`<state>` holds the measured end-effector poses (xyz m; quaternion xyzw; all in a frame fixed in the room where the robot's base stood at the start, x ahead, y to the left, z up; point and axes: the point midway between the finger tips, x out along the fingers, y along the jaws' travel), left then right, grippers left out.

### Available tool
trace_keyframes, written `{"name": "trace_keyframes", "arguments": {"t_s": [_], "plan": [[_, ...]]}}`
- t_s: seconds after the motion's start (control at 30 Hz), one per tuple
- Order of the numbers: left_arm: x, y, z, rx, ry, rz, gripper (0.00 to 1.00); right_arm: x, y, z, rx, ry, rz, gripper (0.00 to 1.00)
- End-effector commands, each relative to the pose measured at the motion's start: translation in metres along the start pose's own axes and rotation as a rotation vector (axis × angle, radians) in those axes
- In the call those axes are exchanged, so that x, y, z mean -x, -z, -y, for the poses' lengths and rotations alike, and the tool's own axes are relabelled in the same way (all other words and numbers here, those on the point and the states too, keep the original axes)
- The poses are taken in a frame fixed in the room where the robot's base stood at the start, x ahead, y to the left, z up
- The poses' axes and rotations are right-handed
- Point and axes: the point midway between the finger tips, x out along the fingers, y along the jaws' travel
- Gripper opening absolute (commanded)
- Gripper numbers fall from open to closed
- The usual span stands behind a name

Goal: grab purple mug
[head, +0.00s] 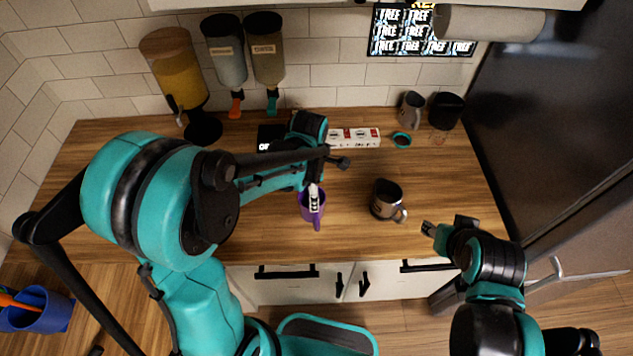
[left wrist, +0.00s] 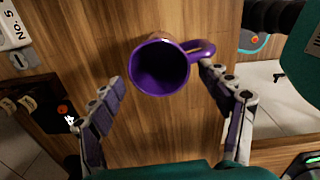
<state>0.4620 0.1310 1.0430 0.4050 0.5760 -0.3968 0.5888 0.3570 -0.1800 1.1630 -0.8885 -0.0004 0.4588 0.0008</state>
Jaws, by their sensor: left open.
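The purple mug (head: 306,211) stands on the wooden counter near its front edge, partly hidden under my left gripper (head: 313,192). In the left wrist view the purple mug (left wrist: 160,68) shows its open, empty top, with its handle pointing right. My left gripper (left wrist: 161,78) is open there, with one finger left of the mug and the other at the right, close to the handle. The mug's body lies slightly ahead of the space between the fingertips. My right gripper (head: 430,229) is over the counter's front right edge, away from the mug; its jaws are too small to read.
A grey pitcher (head: 411,110) and a black cup (head: 446,110) stand at the back right. A white box (head: 357,138) and dispensers (head: 225,65) are at the back. The counter (head: 450,180) is clear at right.

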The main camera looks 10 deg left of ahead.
Motion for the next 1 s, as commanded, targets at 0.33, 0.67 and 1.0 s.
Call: {"name": "trace_keyframes", "arguments": {"t_s": [0.33,0.67,1.0], "plan": [[-0.031,-0.002,-0.001,0.092,0.023,-0.013,0.78,0.0,-0.001,0.0,0.0,0.0,0.0,0.4],[-0.076,0.001,0.001,0.09,0.022,-0.013,0.78,-0.008,-0.006,0.0,0.0,0.0,0.0,0.4],[-0.08,0.001,0.002,0.089,0.022,-0.012,0.67,-0.008,-0.006,0.0,0.0,0.0,0.0,0.4]]}}
